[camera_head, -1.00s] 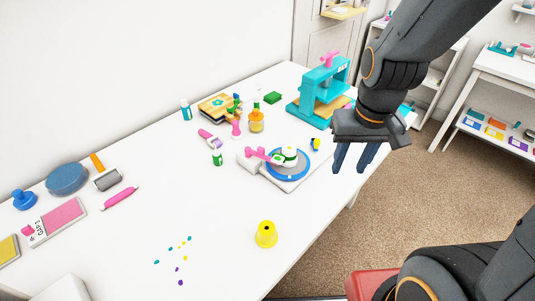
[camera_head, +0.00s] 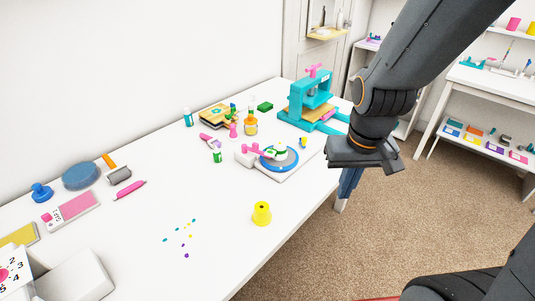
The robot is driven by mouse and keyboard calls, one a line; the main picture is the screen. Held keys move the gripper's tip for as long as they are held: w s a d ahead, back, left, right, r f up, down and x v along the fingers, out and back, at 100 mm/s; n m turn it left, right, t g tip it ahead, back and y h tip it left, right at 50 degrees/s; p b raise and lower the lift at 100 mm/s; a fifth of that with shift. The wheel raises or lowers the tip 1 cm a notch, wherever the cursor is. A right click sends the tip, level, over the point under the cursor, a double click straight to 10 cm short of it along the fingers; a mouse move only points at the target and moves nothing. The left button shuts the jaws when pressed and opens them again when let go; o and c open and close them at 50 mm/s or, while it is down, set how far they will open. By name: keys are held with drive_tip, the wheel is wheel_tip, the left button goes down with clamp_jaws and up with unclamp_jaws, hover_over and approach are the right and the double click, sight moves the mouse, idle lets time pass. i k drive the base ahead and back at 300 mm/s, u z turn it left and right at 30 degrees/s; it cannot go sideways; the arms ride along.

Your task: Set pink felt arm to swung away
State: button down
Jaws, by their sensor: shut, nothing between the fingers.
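The pink felt arm (camera_head: 258,150) belongs to a small white turntable device (camera_head: 305,166) with a blue disc (camera_head: 290,163), in the middle of the table. The arm reaches from the pivot block at the left over the disc, by a white and green round piece (camera_head: 276,152) on it. My gripper (camera_head: 349,184) points down to the right of the device, past the table's edge and clear of the device. Its fingers are close together with nothing seen between them, partly hidden under the wrist.
A teal press (camera_head: 308,100) stands behind the device. A yellow thimble-shaped piece (camera_head: 262,213) stands in front. Small bottles and a glue bottle (camera_head: 250,126) are behind left. The table front (camera_head: 225,235) is mostly clear apart from small scraps.

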sight(269, 153)
drive_tip(key=u, duration=0.7)
drive_tip(key=i, duration=0.55)
drive_tip(key=z, duration=0.7)
